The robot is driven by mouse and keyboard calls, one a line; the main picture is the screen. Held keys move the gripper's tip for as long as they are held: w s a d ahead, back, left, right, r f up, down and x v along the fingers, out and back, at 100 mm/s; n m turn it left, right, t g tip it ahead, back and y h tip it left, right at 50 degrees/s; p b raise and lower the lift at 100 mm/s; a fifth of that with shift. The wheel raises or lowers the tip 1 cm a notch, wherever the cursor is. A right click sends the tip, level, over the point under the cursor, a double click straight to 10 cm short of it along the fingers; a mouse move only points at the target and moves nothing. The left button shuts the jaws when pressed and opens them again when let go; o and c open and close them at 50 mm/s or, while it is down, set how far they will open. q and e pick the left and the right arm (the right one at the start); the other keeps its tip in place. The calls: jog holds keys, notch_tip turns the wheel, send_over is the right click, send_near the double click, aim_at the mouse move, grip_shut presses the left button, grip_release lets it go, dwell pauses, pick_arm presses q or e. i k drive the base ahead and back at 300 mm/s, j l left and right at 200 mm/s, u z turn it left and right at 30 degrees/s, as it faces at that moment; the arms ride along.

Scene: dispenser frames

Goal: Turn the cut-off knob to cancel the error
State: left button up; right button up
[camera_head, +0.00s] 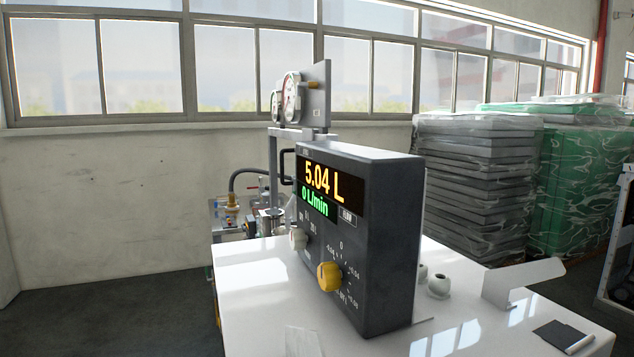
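A dark dispenser box (388,240) stands upright on the white table, its front face turned to the left. Its display (330,190) reads "5.04 L" in yellow and "0 L/min" in green. A yellow knob (329,277) sits low on the front face, with a printed scale around it. A smaller pale grey knob (298,239) sits on the same face, farther back to the left, with markings too small to read. I cannot tell from the labels which one is the cut-off knob. Neither of my grippers is in view.
The white table (262,310) is mostly clear in front of the box. Small white round fittings (438,286), a bent white plate (515,283) and a dark flat piece (562,336) lie to the right. Gauges (291,97) and pipework stand behind; wrapped stacks (475,185) are at the back right.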

aim_at(329, 273)
jog(key=j+z, duration=0.4)
jog(key=j, duration=0.2)
jog(key=k+j+z, duration=0.1)
jog(key=j+z, duration=0.3)
jog(key=j, duration=0.2)
